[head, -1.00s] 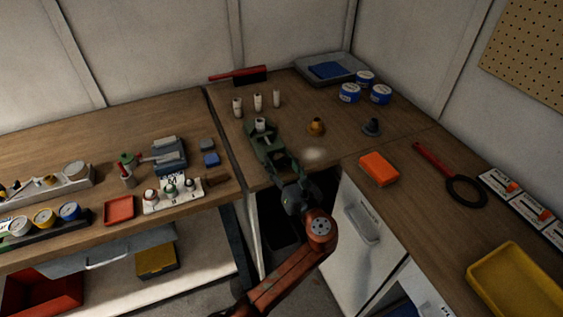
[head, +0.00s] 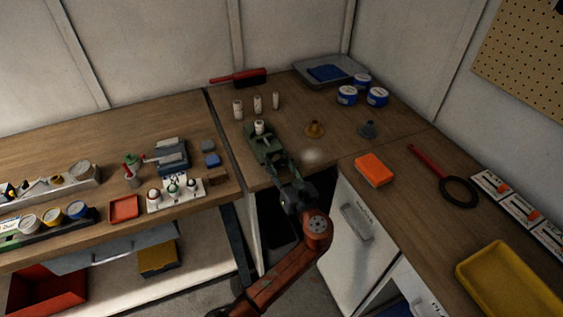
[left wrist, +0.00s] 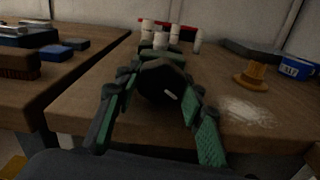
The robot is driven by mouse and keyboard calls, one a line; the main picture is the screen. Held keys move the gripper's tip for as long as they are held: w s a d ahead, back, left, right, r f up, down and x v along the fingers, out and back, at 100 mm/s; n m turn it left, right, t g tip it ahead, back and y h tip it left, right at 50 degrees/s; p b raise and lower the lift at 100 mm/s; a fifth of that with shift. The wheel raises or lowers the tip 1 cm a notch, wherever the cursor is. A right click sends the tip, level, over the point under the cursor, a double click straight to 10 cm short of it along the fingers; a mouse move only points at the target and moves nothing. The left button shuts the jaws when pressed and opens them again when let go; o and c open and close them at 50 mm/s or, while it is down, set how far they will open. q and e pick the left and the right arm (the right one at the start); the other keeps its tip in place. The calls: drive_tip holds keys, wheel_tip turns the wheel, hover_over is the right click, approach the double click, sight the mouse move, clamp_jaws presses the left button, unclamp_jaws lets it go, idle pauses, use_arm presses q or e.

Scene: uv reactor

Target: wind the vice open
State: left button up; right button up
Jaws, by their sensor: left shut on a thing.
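The green vice (head: 262,143) stands at the front edge of the corner bench, with a white cylinder (head: 259,128) at its upper part. My left gripper (head: 283,172) is at the near end of the vice, coming from the front. In the left wrist view its green-padded fingers (left wrist: 155,112) lie on both sides of a dark round part (left wrist: 163,82) at the vice's front, with a small pale bar on it. The gripper is shut on this part. The vice's jaws are mostly hidden behind it. My right gripper is not in view.
Several white cylinders (head: 258,103) stand behind the vice. A brass-coloured cone-like piece (head: 315,130) and a grey one (head: 367,130) stand to its right. An orange block (head: 374,169) lies on the right bench. A cabinet door (head: 352,222) is below the bench edge.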

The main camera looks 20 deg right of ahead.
use_arm(q)
drive_tip(key=n+p, duration=0.2)
drive_tip(key=shift+r+n, duration=0.15)
drive_tip(key=shift+n, duration=0.25)
drive_tip(key=shift+d+n, duration=0.1)
drive_tip(key=shift+n, duration=0.7)
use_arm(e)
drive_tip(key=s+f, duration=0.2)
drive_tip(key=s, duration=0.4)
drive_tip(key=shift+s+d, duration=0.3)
use_arm(q)
drive_tip(key=shift+f, duration=0.2)
drive_tip(key=o, duration=1.2)
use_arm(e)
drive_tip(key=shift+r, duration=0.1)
use_arm(q)
drive_tip(key=shift+s+d, duration=0.1)
drive_tip(key=shift+s, duration=3.7)
